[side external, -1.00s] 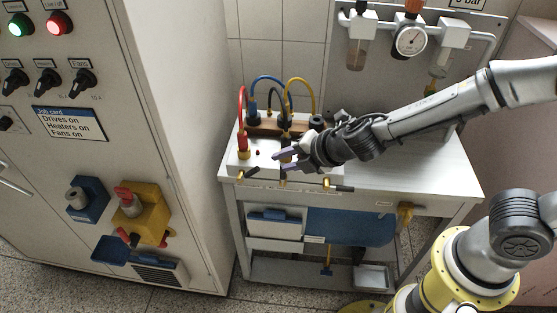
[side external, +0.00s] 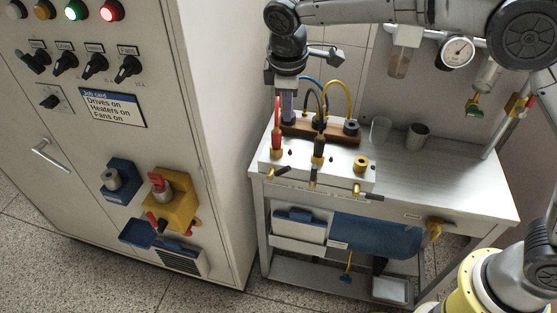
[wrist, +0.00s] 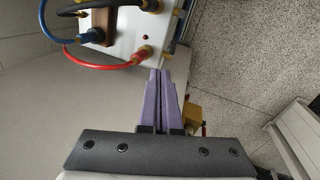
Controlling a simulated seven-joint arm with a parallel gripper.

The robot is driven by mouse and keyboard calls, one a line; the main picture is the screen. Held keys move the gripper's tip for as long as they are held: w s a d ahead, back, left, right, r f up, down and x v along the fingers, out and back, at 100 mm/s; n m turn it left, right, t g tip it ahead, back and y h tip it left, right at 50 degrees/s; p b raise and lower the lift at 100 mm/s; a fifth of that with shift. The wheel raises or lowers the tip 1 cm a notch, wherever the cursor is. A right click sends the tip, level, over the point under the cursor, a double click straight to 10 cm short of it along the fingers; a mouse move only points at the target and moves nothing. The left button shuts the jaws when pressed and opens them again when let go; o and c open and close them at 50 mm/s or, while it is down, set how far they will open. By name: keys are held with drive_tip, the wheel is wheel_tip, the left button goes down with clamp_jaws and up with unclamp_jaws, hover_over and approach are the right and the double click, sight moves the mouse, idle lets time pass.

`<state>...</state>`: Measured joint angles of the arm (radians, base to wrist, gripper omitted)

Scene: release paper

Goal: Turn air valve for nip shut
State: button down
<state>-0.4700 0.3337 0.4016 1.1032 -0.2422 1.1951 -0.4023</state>
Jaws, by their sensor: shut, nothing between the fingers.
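A white valve block (side external: 325,172) stands at the front left of the bench. Three small valves with dark handles line its front face: a left one (side external: 279,172), a middle one (side external: 312,183) and a right one (side external: 362,192). I cannot read which one is for the nip. My gripper (side external: 288,116) points down above the block's left end, its purple fingers beside the red plug (side external: 277,140). In the wrist view the fingers (wrist: 160,73) are together and empty, beside the block (wrist: 142,28). The valve handles are not clearly visible there.
Red, blue, black and yellow hoses stand up around the block and its wooden rack (side external: 325,131). A grey cabinet (side external: 215,120) rises close on the left. The right benchtop is mostly clear.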

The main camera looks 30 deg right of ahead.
drive_tip(key=w+a+f+y, duration=0.1)
drive_tip(key=w+a+f, duration=0.1)
drive_tip(key=a, duration=0.2)
drive_tip(key=g, duration=0.1)
approach(280, 171)
wheel_tip(280, 171, down, 3)
drive_tip(key=w+a, duration=0.2)
drive_tip(key=shift+s+d+f, duration=0.1)
drive_tip(key=shift+d+f, duration=0.3)
drive_tip(key=shift+f, duration=0.2)
drive_tip(key=shift+s+d+f, duration=0.15)
drive_tip(key=shift+d+f, duration=0.25)
drive_tip(key=shift+f, duration=0.15)
drive_tip(key=shift+s+d+f, duration=0.15)
drive_tip(key=shift+d+f, duration=0.15)
drive_tip(key=shift+f, duration=0.05)
drive_tip(key=shift+s+d, duration=0.15)
drive_tip(key=shift+s, duration=0.05)
